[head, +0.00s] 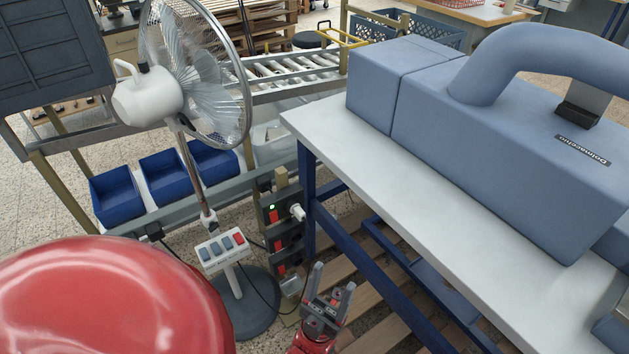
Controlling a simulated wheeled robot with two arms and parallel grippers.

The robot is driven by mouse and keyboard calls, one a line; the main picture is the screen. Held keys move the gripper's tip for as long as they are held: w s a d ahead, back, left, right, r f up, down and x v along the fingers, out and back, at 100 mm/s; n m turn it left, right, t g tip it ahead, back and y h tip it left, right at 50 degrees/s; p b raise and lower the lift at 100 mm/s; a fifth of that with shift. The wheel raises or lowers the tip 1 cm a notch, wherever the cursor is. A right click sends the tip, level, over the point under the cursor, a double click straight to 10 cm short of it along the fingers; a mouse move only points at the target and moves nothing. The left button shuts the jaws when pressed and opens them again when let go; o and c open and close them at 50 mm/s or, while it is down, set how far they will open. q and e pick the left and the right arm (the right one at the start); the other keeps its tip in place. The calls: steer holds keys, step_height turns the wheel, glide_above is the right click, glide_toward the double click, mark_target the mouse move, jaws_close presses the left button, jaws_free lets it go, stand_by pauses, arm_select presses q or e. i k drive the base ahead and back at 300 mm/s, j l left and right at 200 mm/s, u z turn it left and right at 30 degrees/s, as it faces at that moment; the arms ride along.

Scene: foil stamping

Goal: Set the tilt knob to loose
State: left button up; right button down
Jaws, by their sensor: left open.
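A white pedestal fan (148,98) with a chrome cage stands at the left centre, its cage turned to the right. Its metal pole runs down to a white control box (221,249) with several grey buttons and one red one, above a dark round base (250,308). A small dark part shows on top of the motor housing; I cannot make out the tilt knob for certain. My left gripper (333,281) is open and empty at the bottom centre, its fingers pointing up. It is low, right of the fan base and apart from the fan. My right gripper is out of view.
A white-topped table (400,190) with blue legs carries a large blue-grey machine (500,130) on the right. A socket post (283,225) with a white plug stands between fan and table. Blue bins (116,195) sit behind the fan. A cable lies near its base.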

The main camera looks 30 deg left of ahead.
mark_target(183, 120)
steer(key=u, duration=1.75)
